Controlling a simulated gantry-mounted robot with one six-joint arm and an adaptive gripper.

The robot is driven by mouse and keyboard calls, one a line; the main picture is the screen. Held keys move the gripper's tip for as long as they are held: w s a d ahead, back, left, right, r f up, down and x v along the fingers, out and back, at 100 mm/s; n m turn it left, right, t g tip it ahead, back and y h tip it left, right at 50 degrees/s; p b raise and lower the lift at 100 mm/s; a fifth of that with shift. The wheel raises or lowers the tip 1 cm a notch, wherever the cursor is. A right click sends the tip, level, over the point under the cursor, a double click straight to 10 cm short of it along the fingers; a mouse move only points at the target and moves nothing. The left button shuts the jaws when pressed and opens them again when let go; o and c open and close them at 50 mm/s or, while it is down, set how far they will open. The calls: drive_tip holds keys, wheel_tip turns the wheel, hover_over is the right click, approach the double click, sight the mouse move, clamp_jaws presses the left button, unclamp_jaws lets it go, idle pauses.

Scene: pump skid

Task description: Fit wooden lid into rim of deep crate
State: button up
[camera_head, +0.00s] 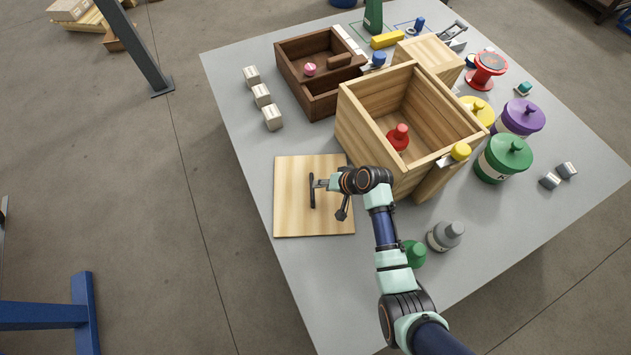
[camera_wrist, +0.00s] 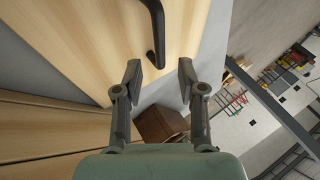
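The wooden lid (camera_head: 291,221), a pale square board with a dark bar handle (camera_head: 311,190), lies on the table to the left of the deep crate. The lid (camera_wrist: 75,40) and its handle (camera_wrist: 154,25) also show in the wrist view. The deep crate (camera_head: 372,140) is pale wood and open at the top, with a red object (camera_head: 398,137) inside. My gripper (camera_head: 321,184) is over the lid beside the handle. In the wrist view my gripper (camera_wrist: 160,72) has its fingers apart, with the handle's near end showing between and beyond them. Contact cannot be told.
A dark wooden box (camera_head: 322,104) stands behind the lid, with several small pale blocks (camera_head: 262,95) to its left. Green (camera_head: 504,157) and purple (camera_head: 521,117) canisters stand right of the crate. A grey bottle (camera_head: 446,236) and green object (camera_head: 413,253) are near my arm.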

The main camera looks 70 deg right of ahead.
drive_tip(key=p+v, duration=0.1)
drive_tip(key=v, duration=0.3)
drive_tip(key=shift+r, duration=0.1)
drive_tip(key=w+a+r+n, duration=0.5)
drive_tip(key=w+a+r, duration=0.3)
drive_tip(key=w, duration=0.3)
drive_tip(key=w+a+r+n+t, duration=0.1)
drive_tip(key=w+a+r+n, duration=0.2)
drive_tip(key=a+r, duration=0.4)
drive_tip(key=w+a+r+n+t, duration=0.2)
drive_tip(key=w+a+r+n, duration=0.2)
drive_tip(key=a+r, duration=0.4)
drive_tip(key=w+a, duration=0.1)
drive_tip(key=a, duration=0.6)
drive_tip(key=shift+w+a+t+y, duration=0.2)
drive_tip(key=shift+w+t+y, duration=0.1)
drive_tip(key=shift+w, duration=0.05)
drive_tip(key=shift+o, duration=0.3)
drive_tip(key=s+a+r+n+t+y, duration=0.1)
drive_tip(key=s+a+r+n+t, duration=0.1)
drive_tip(key=a+r, duration=0.5)
drive_tip(key=a+n, duration=0.1)
drive_tip(key=a, duration=0.2)
drive_tip(key=shift+s+r, duration=0.15)
drive_tip(key=shift+s, duration=0.15)
drive_tip(key=shift+o, duration=0.3)
